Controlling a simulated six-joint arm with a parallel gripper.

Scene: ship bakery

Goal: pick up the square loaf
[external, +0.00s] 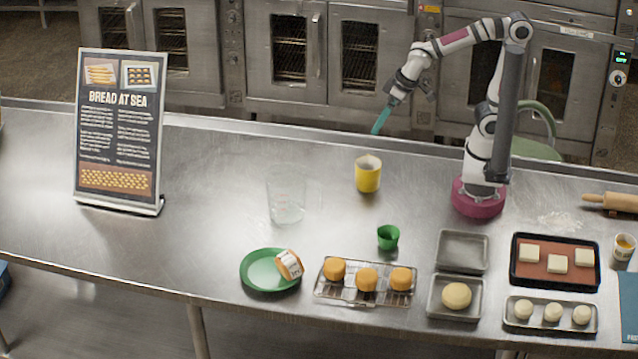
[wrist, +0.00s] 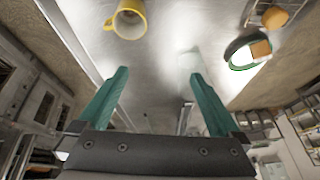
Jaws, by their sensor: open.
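A squarish orange-brown loaf with a pale marked side (external: 288,264) sits tilted on the right part of a green plate (external: 255,271), near the table's front edge. In the wrist view the loaf (wrist: 260,49) and the plate (wrist: 236,66) are at the upper right. My gripper (external: 381,121) is high above the back of the table, behind and far from the loaf. Its two teal fingers (wrist: 155,76) are spread apart, with nothing between them.
A yellow mug (external: 368,176), a clear measuring jug (external: 286,196) and a green cup (external: 388,237) stand mid-table. A wire rack (external: 349,295) with round buns is right of the plate. A sign (external: 119,130) stands left. Pans and trays (external: 462,252) fill the right.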

